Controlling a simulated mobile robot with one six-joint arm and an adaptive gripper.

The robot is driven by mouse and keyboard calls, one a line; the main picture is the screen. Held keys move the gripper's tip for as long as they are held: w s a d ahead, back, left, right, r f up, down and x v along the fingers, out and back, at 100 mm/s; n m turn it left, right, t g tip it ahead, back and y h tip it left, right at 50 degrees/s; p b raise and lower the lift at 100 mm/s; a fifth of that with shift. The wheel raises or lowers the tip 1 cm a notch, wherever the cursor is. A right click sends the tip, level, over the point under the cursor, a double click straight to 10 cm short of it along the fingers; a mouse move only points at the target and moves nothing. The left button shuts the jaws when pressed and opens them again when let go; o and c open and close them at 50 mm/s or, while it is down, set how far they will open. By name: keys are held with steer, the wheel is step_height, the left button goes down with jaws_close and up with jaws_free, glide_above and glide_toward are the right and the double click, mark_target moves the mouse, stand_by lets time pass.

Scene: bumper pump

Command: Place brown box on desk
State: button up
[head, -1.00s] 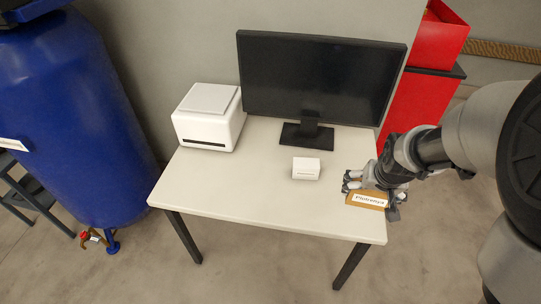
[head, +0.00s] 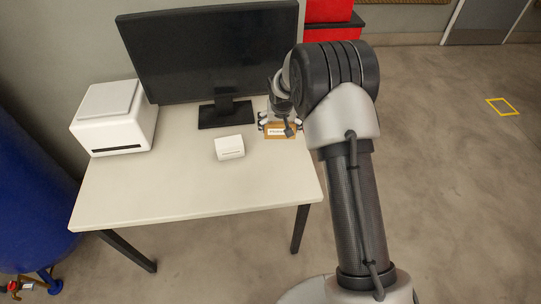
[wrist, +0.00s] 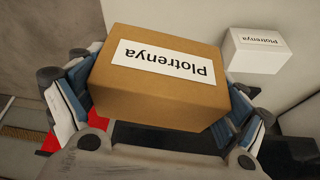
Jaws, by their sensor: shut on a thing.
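The brown box (head: 281,135) has a white label reading "Plotrenya". In the wrist view the brown box (wrist: 160,92) fills the middle, with a finger pressed on each side of it. My gripper (head: 279,127) is shut on it at the right part of the desk, near the monitor's base. The desk (head: 180,190) has a pale top and dark legs. Whether the brown box touches the desk top or hangs just above it, I cannot tell. My arm covers the area to the right of the box.
A small white box (head: 229,147) stands left of the brown box; it also shows in the wrist view (wrist: 256,50). A black monitor (head: 212,50) stands at the back, a white printer-like device (head: 113,118) at the left. The desk's front is clear. A blue tank (head: 30,190) stands left.

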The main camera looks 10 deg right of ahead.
step_height(320, 180, down, 16)
steer(key=b, duration=0.3)
steer(key=shift+w+b, duration=0.1)
steer(key=shift+b, duration=0.25)
steer(key=shift+f+b, duration=0.25)
steer(key=shift+b, duration=0.05)
steer(key=o, duration=0.9)
steer(key=shift+r, duration=0.1)
